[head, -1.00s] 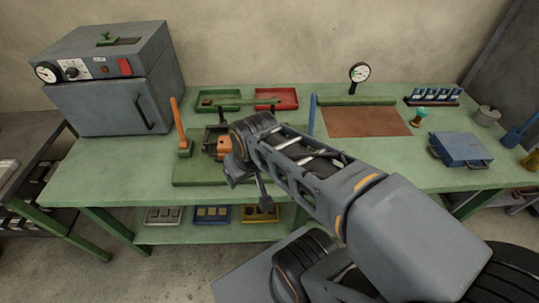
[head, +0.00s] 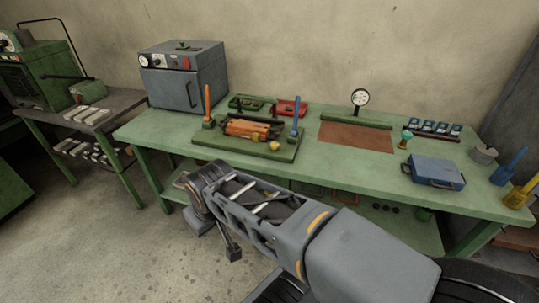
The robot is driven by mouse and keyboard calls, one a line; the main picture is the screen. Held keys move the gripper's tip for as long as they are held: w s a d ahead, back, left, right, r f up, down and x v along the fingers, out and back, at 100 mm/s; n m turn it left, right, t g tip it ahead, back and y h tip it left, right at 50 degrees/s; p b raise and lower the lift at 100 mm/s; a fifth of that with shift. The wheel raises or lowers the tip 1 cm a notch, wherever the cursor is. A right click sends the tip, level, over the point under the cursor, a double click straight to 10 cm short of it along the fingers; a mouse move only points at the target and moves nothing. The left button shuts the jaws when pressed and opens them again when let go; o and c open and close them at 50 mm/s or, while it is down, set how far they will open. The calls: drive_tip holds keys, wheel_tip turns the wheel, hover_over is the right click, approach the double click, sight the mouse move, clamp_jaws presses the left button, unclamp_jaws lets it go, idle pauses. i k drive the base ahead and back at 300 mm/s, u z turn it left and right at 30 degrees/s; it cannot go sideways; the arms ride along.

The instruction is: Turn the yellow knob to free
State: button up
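The small yellow knob (head: 274,146) sits at the front right of the sheet roll machine, on its green base board (head: 215,143). Orange rollers (head: 247,129) lie between an orange lever (head: 207,103) on the left and a blue lever (head: 297,114) on the right. Which way the knob is set is too small to tell. My gripper (head: 232,252) hangs low in front of the bench, below and left of the knob and clear of it. Its fingers are mostly hidden by my wrist, so I cannot see whether they are open.
The green bench (head: 165,137) also holds a grey oven (head: 188,75), a red tray (head: 291,107), a dial gauge (head: 360,97) and a blue case (head: 433,171). A dark side table (head: 105,120) stands left. Floor is free in front.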

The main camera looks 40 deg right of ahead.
sight(274, 146)
drive_tip(key=z, duration=0.9)
drive_tip(key=i, duration=0.8)
drive_tip(key=z, duration=0.75)
drive_tip(key=k, duration=1)
drive_tip(key=u, duration=0.9)
drive_tip(key=i, duration=1)
drive_tip(key=z, duration=0.45)
